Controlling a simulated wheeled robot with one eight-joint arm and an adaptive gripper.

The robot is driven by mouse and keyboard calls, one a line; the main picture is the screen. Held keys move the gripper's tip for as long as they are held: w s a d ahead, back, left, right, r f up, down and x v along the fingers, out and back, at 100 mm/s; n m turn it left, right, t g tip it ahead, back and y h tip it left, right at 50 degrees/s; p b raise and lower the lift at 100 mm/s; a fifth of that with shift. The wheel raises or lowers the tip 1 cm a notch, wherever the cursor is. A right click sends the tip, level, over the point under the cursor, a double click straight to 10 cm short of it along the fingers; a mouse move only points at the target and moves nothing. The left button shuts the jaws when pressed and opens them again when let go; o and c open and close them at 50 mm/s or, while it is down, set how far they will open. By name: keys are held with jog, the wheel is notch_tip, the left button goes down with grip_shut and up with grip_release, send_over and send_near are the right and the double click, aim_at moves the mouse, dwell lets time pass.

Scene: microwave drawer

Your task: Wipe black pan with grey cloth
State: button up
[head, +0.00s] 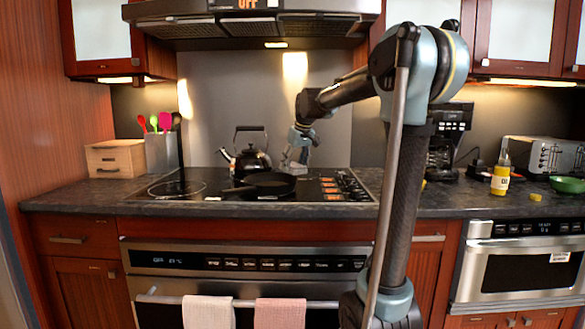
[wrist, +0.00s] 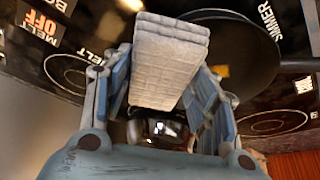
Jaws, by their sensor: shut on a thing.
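The black pan (head: 262,184) sits on the dark stovetop, its handle pointing left in the head view. In the wrist view the pan (wrist: 245,58) lies behind and to the right of the cloth, partly hidden by it. My gripper (head: 299,149) hangs over the pan's right side, pointing down. It is shut on the folded grey cloth (wrist: 168,62), which sticks out beyond the fingers. The cloth is small and pale in the head view (head: 292,167); I cannot tell whether it touches the pan.
A kettle (head: 247,155) stands just behind the pan. A utensil holder (head: 161,153) and wooden box (head: 115,159) are at left. A coffee maker (head: 447,140), yellow bottle (head: 500,181), toaster (head: 548,157) and green bowl (head: 568,185) are at right. The range hood (head: 250,28) hangs above.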

jog(key=shift+a, duration=0.1)
jog(key=shift+a, duration=5.05)
jog(key=shift+s+f, duration=0.2)
jog(key=shift+f, duration=1.2)
jog(key=shift+s+f, duration=0.2)
jog(key=shift+f, duration=1.15)
jog(key=shift+f, duration=0.6)
